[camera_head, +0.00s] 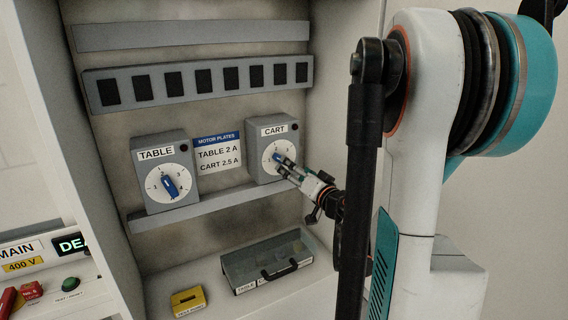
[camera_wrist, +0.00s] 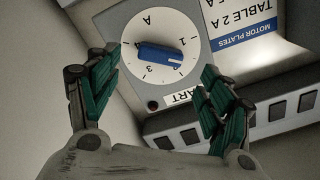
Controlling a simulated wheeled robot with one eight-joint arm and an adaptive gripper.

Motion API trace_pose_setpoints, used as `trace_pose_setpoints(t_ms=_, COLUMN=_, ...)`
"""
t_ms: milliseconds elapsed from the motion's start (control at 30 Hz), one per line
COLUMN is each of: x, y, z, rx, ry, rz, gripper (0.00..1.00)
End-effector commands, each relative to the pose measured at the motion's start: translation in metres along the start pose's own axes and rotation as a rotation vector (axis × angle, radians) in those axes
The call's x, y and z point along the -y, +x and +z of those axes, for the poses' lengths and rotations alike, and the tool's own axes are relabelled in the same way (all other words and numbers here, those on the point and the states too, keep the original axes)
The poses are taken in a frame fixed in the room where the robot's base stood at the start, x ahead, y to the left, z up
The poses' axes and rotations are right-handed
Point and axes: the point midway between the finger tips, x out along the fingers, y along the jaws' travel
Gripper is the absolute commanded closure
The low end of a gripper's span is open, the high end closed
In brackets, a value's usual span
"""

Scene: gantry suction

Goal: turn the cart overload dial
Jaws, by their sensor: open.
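The cart overload dial (camera_head: 268,158) is a white numbered disc on a grey box labelled CART. In the wrist view the dial (camera_wrist: 150,20) appears upside down, with its blue knob (camera_wrist: 160,56) lying nearly crosswise and a pale mark near its right end. My gripper (camera_head: 283,163) is in front of the cart dial and covers part of it. In the wrist view my gripper (camera_wrist: 160,66) is open, its green-padded fingers to the left and right of the knob, with gaps on both sides. I cannot tell the exact number the knob points to.
The similar TABLE dial (camera_head: 157,186) is at left. Between them a plate (camera_head: 218,153) reads TABLE 2 A, CART 2.5 A. A grey ledge (camera_head: 220,203) runs below. A grey case (camera_head: 250,266) and yellow block (camera_head: 188,299) lie on the cabinet floor.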

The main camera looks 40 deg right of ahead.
Motion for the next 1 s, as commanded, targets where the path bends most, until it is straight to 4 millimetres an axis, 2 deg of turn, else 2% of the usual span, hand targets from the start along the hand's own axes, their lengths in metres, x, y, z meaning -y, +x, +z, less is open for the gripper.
trace_pose_setpoints(t_ms=100, x=0.001, y=0.024, z=0.001, rx=0.002, ry=0.0, rz=-0.002, gripper=0.27)
trace_pose_setpoints(t_ms=333, x=0.0, y=0.055, z=0.0, rx=0.001, ry=0.0, rz=0.0, gripper=0.27)
trace_pose_setpoints(t_ms=500, x=0.0, y=0.065, z=0.0, rx=0.001, ry=0.0, rz=0.0, gripper=0.27)
trace_pose_setpoints(t_ms=767, x=0.0, y=0.066, z=0.0, rx=0.001, ry=0.0, rz=0.001, gripper=0.27)
trace_pose_setpoints(t_ms=800, x=0.0, y=0.066, z=0.0, rx=0.001, ry=0.0, rz=0.001, gripper=0.29)
trace_pose_setpoints(t_ms=1000, x=0.0, y=0.066, z=0.0, rx=0.001, ry=0.0, rz=0.001, gripper=0.71)
